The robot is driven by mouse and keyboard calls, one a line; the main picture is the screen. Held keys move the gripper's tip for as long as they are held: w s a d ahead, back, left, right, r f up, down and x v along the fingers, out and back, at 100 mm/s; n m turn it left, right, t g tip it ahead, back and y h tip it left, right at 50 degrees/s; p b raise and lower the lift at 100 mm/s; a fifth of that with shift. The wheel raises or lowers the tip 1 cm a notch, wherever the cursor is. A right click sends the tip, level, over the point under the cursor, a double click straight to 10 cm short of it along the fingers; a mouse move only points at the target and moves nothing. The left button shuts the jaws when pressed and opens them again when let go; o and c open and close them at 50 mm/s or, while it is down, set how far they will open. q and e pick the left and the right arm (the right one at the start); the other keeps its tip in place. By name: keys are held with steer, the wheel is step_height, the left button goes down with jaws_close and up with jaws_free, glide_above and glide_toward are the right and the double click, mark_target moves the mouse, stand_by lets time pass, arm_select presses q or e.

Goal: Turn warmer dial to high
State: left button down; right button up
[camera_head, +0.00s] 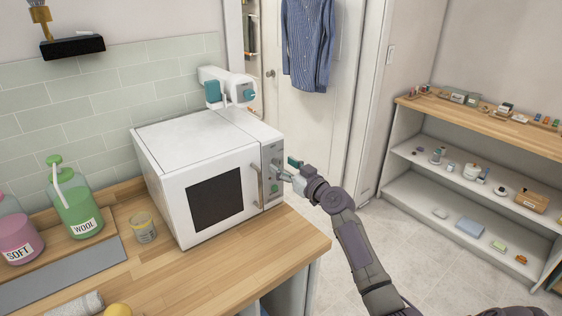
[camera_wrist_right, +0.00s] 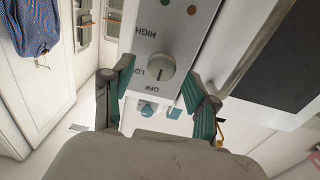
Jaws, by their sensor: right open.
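The warmer (camera_head: 195,165) is a white box with a dark window and a bar handle, standing on the wooden counter. Its control panel (camera_head: 271,190) is on the right of its front. In the right wrist view the round pale dial (camera_wrist_right: 160,68) sits on the panel beside the upside-down labels HIGH, LO and OFF. Its pointer setting is too small to tell surely. My right gripper (camera_head: 292,174) is open in front of the panel. In the wrist view its fingertips (camera_wrist_right: 160,72) stand on either side of the dial; contact cannot be told. My left gripper is out of view.
A green WOOL bottle (camera_head: 77,208), a pink SOFT bottle (camera_head: 18,238) and a small jar (camera_head: 143,228) stand left of the warmer. A white and teal device (camera_head: 228,88) is behind it. The floor (camera_head: 410,245) right of the counter is clear.

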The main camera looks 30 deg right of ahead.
steer(key=shift+w+a, duration=0.1)
steer(key=shift+w, duration=0.8)
steer(key=shift+c, duration=0.3)
jaws_close()
